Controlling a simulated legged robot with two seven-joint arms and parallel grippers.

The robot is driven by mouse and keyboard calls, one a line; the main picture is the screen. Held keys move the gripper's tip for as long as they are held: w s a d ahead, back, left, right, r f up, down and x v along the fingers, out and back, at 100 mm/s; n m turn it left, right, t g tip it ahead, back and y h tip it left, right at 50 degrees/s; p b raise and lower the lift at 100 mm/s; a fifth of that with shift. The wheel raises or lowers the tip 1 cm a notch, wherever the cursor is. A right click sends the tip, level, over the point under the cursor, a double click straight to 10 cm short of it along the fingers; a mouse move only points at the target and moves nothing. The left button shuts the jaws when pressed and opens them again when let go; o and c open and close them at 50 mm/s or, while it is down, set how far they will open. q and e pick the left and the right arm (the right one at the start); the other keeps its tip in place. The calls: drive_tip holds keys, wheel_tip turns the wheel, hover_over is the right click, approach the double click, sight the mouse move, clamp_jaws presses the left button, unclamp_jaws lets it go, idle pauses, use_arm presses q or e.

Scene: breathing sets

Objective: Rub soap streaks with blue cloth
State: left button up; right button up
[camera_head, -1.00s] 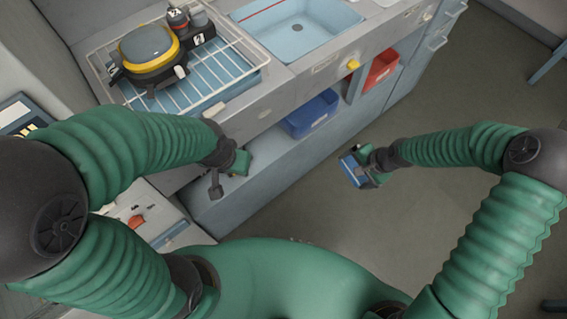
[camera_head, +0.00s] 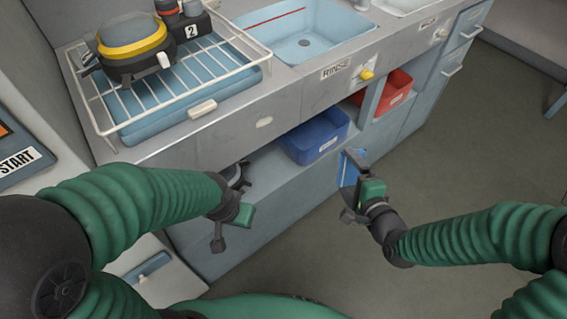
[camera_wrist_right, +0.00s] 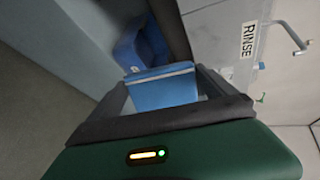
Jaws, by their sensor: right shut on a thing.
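My right gripper (camera_head: 351,184) is shut on the blue cloth (camera_head: 347,169), held in the air in front of the counter, to the right of the blue bin. The cloth also shows as a folded blue block with a pale edge between the fingers in the right wrist view (camera_wrist_right: 162,92). My left gripper (camera_head: 230,207) is in front of the counter below the rack, its dark fingers spread apart with nothing seen between them. No soap streaks can be made out. The light blue sink (camera_head: 302,44) has a red line on its far wall.
A blue bin (camera_head: 316,137) and a red bin (camera_head: 393,93) sit under the counter. A yellow knob (camera_head: 367,75) projects beside the RINSE label. The floor at right is open.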

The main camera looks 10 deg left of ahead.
sight(254, 128)
drive_tip(key=s+a+r+n+g+y, duration=0.1)
drive_tip(key=s+a+r+n+y, duration=0.15)
drive_tip(key=a+r+y, duration=0.4)
drive_tip(key=s+a+r+n+y, duration=0.1)
drive_tip(key=s+a+r+n, duration=0.2)
drive_tip(key=a, duration=0.6)
drive_tip(key=shift+m, duration=0.35)
drive_tip(key=b+x, duration=0.1)
drive_tip(key=x, duration=0.4)
drive_tip(key=shift+s+a+b, duration=0.1)
drive_tip(key=shift+a+b, duration=0.25)
drive_tip(key=shift+a, duration=0.1)
drive_tip(key=shift+d, duration=0.1)
drive_tip(key=shift+x, duration=0.95)
